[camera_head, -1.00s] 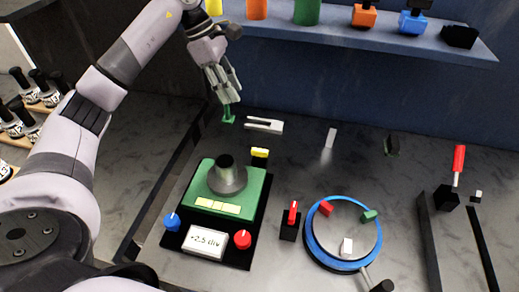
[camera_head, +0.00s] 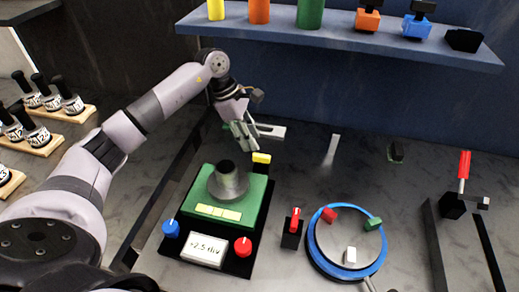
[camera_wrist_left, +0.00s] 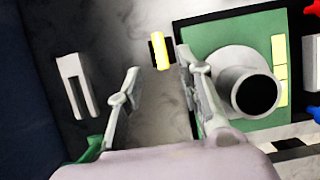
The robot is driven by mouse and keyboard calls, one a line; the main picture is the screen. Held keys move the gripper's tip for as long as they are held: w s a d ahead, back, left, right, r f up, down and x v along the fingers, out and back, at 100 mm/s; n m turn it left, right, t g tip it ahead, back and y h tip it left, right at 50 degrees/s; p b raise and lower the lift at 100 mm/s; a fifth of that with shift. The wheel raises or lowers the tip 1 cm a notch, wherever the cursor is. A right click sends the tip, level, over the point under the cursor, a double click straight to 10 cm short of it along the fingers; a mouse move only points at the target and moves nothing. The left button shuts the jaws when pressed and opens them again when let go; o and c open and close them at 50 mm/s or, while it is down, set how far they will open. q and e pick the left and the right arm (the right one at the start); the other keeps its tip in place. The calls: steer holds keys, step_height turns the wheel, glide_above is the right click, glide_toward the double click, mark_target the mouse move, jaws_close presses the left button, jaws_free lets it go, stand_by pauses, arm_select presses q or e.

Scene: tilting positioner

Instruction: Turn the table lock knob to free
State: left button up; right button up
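The pictures do not label the table lock knob. A yellow bar on a black base (camera_head: 261,158) stands behind the green positioner (camera_head: 258,196); the wrist view shows the yellow bar (camera_wrist_left: 159,50) too. A red lever on a black block (camera_head: 294,222) stands left of the blue-rimmed round table (camera_head: 311,245). A red knob (camera_head: 243,246) and a blue knob (camera_head: 171,228) sit at the positioner's front corners. My left gripper (camera_head: 247,142) is open, just behind and left of the yellow bar. In the wrist view, the bar shows between its fingertips (camera_wrist_left: 160,66), apparently untouched. My right gripper is out of view.
A pale slotted piece (camera_head: 270,131) lies behind the left gripper. A green piece (camera_wrist_left: 88,150) shows beside one finger in the wrist view. A blue shelf (camera_head: 340,38) overhangs the back.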

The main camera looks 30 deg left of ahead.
mark_target(260, 155)
arm_select(q)
steer(key=p+x, duration=0.1)
steer(key=x, duration=0.5)
steer(key=shift+d+f, duration=0.25)
steer(key=shift+f, duration=0.1)
steer(key=shift+c, duration=0.5)
jaws_close()
